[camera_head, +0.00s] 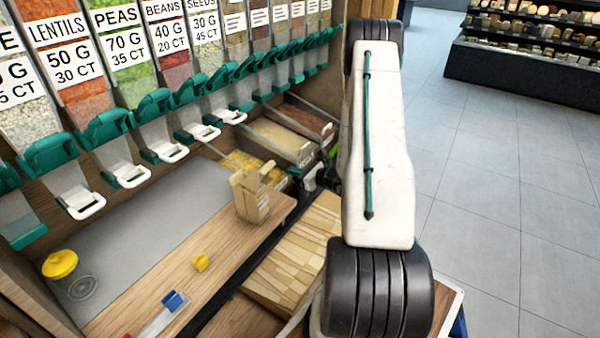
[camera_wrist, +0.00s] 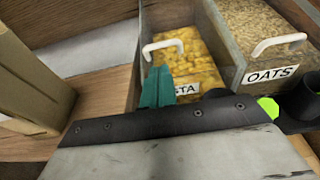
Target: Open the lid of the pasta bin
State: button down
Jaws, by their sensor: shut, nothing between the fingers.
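The pasta bin shows in the wrist view as a clear-topped bin of yellow pasta (camera_wrist: 185,62), with a white handle (camera_wrist: 165,44) near its front edge. Its label is partly covered, with only "STA" readable. The lid appears to be down. My gripper (camera_wrist: 157,72) has its teal fingers together and empty, pointing at the front of the bin just below the handle. I cannot tell whether they touch it. In the head view the pasta bin (camera_head: 248,163) is partly hidden behind a paper bag, and my arm hides most of the gripper.
An oats bin (camera_wrist: 268,75) with a white handle adjoins the pasta bin on the right. A tan paper bag (camera_head: 250,200) stands on the wooden counter close to the left. Teal-lidded dispensers (camera_head: 105,130) line the wall above. Open floor lies to the right.

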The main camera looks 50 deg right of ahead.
send_near(259, 166)
jog(key=w, duration=0.2)
jog(key=shift+a+r, duration=0.15)
jog(key=shift+r, duration=0.15)
jog(key=w, duration=0.2)
jog(key=w+r, duration=0.1)
jog(key=w, duration=0.2)
jog(key=w+a+r, duration=0.1)
jog(key=w, duration=0.1)
jog(key=shift+w+a+r, duration=0.1)
jog(key=shift+w, duration=0.2)
jog(key=shift+s, duration=0.1)
